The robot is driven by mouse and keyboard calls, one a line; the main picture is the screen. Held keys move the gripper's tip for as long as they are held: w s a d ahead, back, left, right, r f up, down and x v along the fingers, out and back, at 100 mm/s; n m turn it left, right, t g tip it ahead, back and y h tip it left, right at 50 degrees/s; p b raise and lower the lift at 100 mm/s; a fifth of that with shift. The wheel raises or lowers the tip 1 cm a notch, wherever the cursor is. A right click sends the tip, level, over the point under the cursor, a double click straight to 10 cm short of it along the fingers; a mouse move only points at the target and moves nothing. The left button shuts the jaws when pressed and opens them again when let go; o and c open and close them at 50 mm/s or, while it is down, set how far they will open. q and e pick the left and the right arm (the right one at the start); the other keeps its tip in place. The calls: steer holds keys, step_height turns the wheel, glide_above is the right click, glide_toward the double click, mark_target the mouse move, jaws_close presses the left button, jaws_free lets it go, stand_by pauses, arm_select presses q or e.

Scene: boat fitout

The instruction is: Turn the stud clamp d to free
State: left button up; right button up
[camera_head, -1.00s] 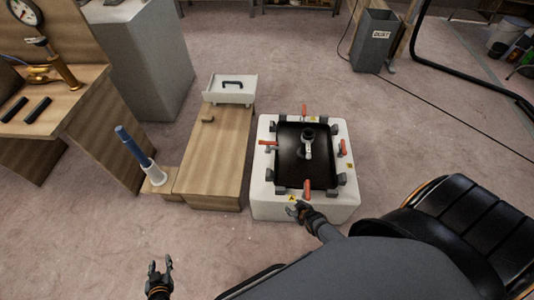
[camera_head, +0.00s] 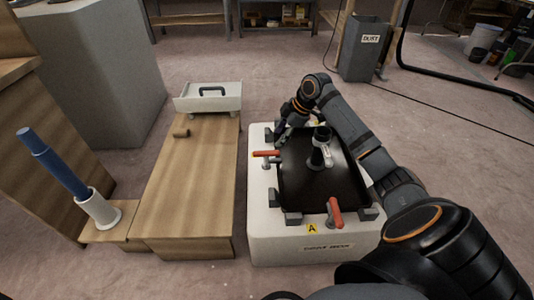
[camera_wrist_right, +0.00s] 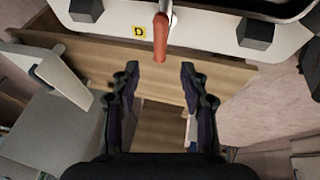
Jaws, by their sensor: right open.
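Stud clamp d, with an orange-red handle, sits on the left edge of the white block in the head view (camera_head: 265,153). In the right wrist view its handle (camera_wrist_right: 161,38) points out over the block's edge, beside a yellow D label (camera_wrist_right: 138,31). My right gripper (camera_wrist_right: 160,72) is open and empty, its fingers spread to either side of the handle's line. The handle's end appears just short of the fingertips, with no contact visible. In the head view my right gripper (camera_head: 281,134) is over the block's far left corner, partly hidden by its own wrist. My left gripper is out of view.
The white block (camera_head: 258,225) holds a black panel (camera_head: 300,185) with an upright black fitting (camera_head: 319,148). Another red-handled clamp (camera_head: 335,212) is near the A label (camera_head: 312,229). A wooden bench (camera_head: 190,190) with a white tray (camera_head: 208,103) stands left of the block.

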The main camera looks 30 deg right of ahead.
mark_target(268, 152)
steer(key=b+x, duration=0.5)
steer(key=x, duration=0.5)
steer(key=shift+f, duration=0.15)
jaws_close()
